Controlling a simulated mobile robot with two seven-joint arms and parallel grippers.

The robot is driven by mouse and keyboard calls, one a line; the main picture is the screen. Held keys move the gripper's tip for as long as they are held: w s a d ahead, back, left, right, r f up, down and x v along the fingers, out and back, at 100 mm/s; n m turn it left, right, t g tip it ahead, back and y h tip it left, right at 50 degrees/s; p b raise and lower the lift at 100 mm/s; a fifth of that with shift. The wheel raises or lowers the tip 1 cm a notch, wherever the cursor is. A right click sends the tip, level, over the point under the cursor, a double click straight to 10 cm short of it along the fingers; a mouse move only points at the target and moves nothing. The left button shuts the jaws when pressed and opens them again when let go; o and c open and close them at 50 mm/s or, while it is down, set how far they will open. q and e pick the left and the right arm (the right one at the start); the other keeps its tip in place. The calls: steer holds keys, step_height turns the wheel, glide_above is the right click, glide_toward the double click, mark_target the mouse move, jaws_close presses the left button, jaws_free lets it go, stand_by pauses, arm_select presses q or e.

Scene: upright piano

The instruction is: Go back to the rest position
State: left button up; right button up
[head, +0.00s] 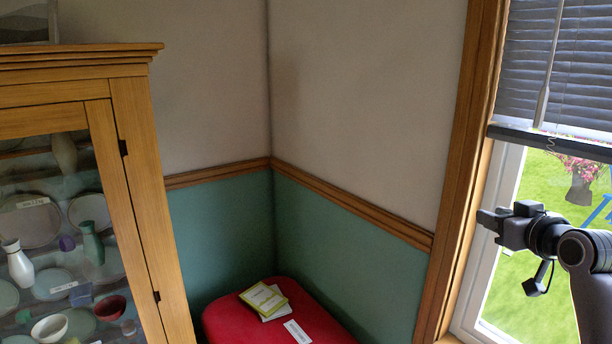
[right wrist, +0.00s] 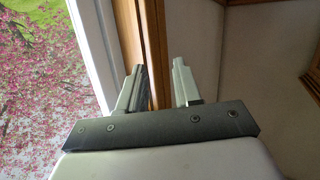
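My right gripper (head: 492,218) is raised at the right side of the head view, in front of the window. In the right wrist view my right gripper (right wrist: 160,82) has its two fingers apart with nothing between them; the wooden window trim and wall show behind. My left gripper is not in either view. No piano shows in these frames.
A wooden glass-front cabinet (head: 148,190) with dishes stands at the left. A red cushioned seat (head: 235,322) in the corner holds booklets (head: 263,300). The window (head: 500,260) with its blind (head: 575,70) is at the right, close to my right arm.

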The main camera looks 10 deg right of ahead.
steer(key=s+a+f+g, duration=0.1)
steer(key=s+a+f, duration=0.15)
steer(key=f, duration=0.55)
steer(key=s+a+f+n+g, duration=0.1)
steer(key=s+a+f, duration=0.1)
steer(key=a+f, duration=0.35)
steer(key=s+a+f+g, duration=0.1)
steer(key=s+a+f, duration=0.15)
steer(key=f, duration=0.65)
steer(key=s+a+f+y, duration=0.1)
steer(key=s+a+f, duration=0.5)
steer(key=s, duration=0.4)
steer(key=s+a+f+n+g+y, duration=0.1)
steer(key=s+a+f+y, duration=0.1)
steer(key=s+a+f, duration=0.5)
steer(key=s+f+p, duration=0.1)
steer(key=s, duration=0.2)
steer(key=shift+s+f+g, duration=0.2)
steer(key=shift+s+g, duration=0.05)
steer(key=shift+g, duration=0.05)
